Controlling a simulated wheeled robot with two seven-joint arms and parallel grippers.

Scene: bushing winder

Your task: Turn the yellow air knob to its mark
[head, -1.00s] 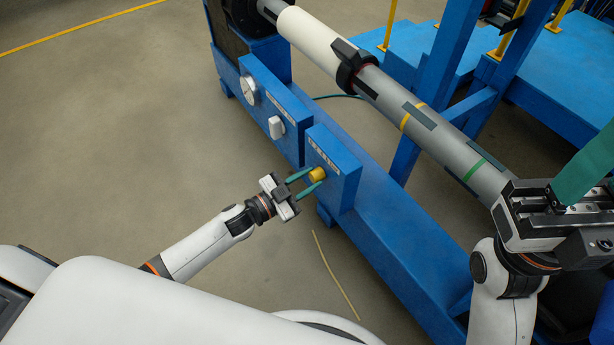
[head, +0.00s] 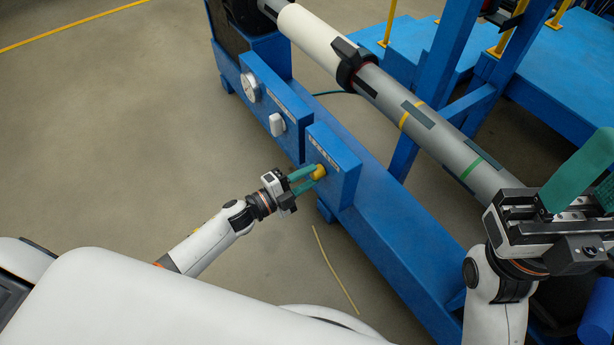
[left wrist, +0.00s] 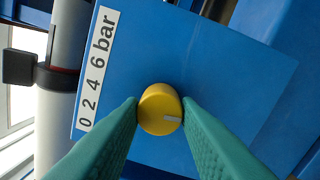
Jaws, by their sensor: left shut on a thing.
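The yellow air knob (head: 319,172) sits on the face of a blue box on the machine. My left gripper (head: 315,175) reaches it from the left, with its green fingers shut on the knob's sides. In the left wrist view the knob (left wrist: 160,108) is between both fingertips. Its pale pointer line (left wrist: 172,119) points right, away from the scale label (left wrist: 97,70), which reads "0 2 4 6 bar". No separate mark can be made out. My right gripper (head: 578,190) is at the right edge, its green fingers apart and partly cut off.
A neighbouring blue panel (head: 290,95) carries a white round dial (head: 250,87) and a white switch (head: 277,124). A grey roller (head: 430,125) runs above the blue frame. A thin tan strip (head: 335,268) lies on the clear floor.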

